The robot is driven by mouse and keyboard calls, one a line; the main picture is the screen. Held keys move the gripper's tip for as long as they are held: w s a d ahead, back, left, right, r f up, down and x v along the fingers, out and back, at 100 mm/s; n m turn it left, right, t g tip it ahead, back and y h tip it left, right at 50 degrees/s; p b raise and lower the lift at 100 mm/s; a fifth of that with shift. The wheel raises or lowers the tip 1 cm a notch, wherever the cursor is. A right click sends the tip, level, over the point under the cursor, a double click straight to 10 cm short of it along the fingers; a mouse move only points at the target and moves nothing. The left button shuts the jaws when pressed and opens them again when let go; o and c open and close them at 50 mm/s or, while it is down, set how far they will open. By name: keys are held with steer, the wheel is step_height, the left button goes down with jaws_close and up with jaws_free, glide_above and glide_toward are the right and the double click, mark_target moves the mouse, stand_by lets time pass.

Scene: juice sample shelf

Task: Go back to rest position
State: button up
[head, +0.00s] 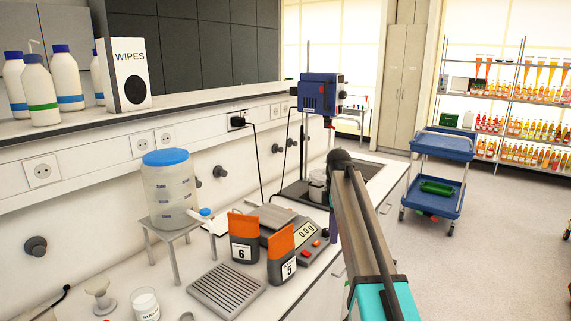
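My arm reaches from the lower right of the head view toward the middle, over the front edge of the lab bench (203,316). My gripper is not clearly visible; the arm's far end covers that area, so its fingers cannot be made out. Two dark containers with orange tops stand on the bench left of my arm: one labelled 6 (243,252) and one labelled 5 (281,270). A balance (303,233) reading about 0.0 sits behind them, close to my arm.
A blue-lidded tank (168,190) stands on a small stand at the left. A blue overhead stirrer (319,95) rises behind my arm. White bottles and a wipes box (127,75) are on the upper ledge. A blue cart (436,172) and bottle shelves (530,120) stand right, beyond open floor.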

steer(key=s+f+m+g, duration=0.1)
steer(key=s+f+m, duration=0.2)
steer(key=s+f, duration=0.65)
steer(key=s+f+m+g, duration=0.15)
steer(key=s+f, duration=0.25)
steer(key=f, duration=1.1)
steer(key=s+f+m, duration=0.4)
steer(key=s+f, duration=0.2)
steer(key=f, duration=0.7)
steer(key=s+f+m+g, duration=0.1)
steer(key=s+f+m, duration=0.2)
steer(key=s+f, duration=0.3)
steer(key=s+f+m+g, duration=0.1)
steer(key=s+f, duration=0.5)
steer(key=s, duration=1.1)
steer(key=s+f+m+g, duration=0.1)
steer(key=s+f+m, duration=0.3)
steer(key=s, duration=0.8)
step_height(320, 180, down, 2)
steer(key=shift+d+f+m+b, duration=0.15)
steer(key=shift+d+m+b, duration=0.2)
steer(key=shift+d+b, duration=0.1)
